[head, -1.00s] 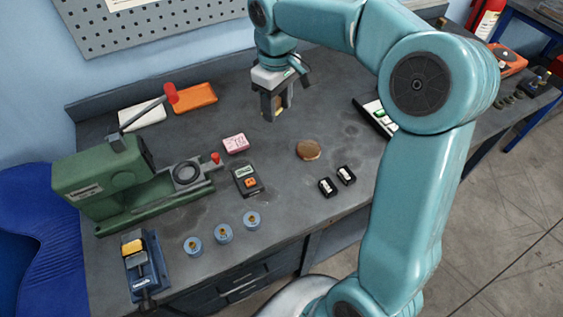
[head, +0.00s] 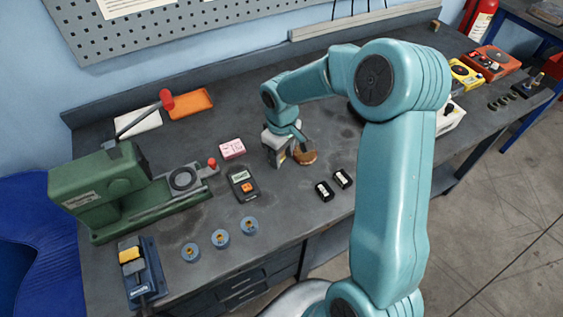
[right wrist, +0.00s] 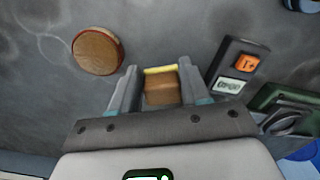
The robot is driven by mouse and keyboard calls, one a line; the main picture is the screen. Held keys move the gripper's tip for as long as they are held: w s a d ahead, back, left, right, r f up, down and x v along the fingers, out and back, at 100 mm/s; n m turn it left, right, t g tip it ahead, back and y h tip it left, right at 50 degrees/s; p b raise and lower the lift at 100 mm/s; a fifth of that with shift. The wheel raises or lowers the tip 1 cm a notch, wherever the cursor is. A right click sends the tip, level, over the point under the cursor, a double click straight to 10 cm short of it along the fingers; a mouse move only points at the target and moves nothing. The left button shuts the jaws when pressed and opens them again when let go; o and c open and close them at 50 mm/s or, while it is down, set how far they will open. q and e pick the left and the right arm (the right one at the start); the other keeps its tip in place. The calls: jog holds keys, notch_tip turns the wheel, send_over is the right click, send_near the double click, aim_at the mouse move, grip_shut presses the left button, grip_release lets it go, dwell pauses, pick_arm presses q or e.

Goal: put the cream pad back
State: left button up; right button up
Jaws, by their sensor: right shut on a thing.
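My right gripper (head: 281,161) is low over the middle of the bench, left of a round brown disc. In the right wrist view its fingers (right wrist: 158,76) are shut on a small tan-brown block (right wrist: 162,90) with a yellow edge. I cannot tell whether this block is the cream pad. A flat, pale cream-white pad (head: 142,122) lies at the back left of the bench, partly behind the green machine's lever. My left gripper is not in view.
The brown disc (head: 305,154) also shows in the right wrist view (right wrist: 97,50).

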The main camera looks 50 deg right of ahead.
aim_at(282, 172)
notch_tip(282, 172, down, 4)
jog(key=shift+s+r, duration=0.1)
jog(key=shift+f, duration=0.25)
